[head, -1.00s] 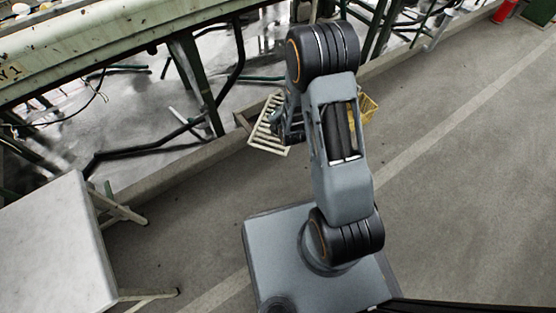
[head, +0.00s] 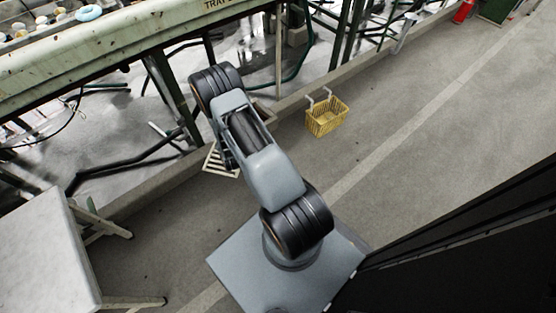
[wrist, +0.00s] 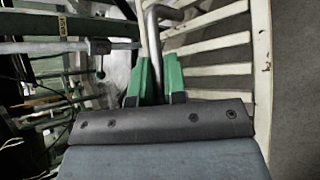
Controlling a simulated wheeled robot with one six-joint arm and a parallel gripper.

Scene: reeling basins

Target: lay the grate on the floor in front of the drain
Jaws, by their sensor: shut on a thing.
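The grate (head: 213,163) is a cream slatted panel, seen low beyond my arm in the head view. In the wrist view the grate (wrist: 262,60) fills the upper right, with worn paint on its side rail. My gripper (wrist: 158,80) has green finger pads shut on the grate at a grey bent bar. In the head view my arm hides the fingers and part of the grate. I cannot tell whether the grate touches the floor. A brown-edged opening (head: 265,112) at the kerb, probably the drain, is partly hidden behind my arm.
A yellow basket (head: 326,118) hangs by the kerb to the right. A pale-topped table (head: 40,255) stands at the lower left. The green-framed basin bench (head: 110,45) runs along the back. The concrete floor (head: 420,140) on the right is open.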

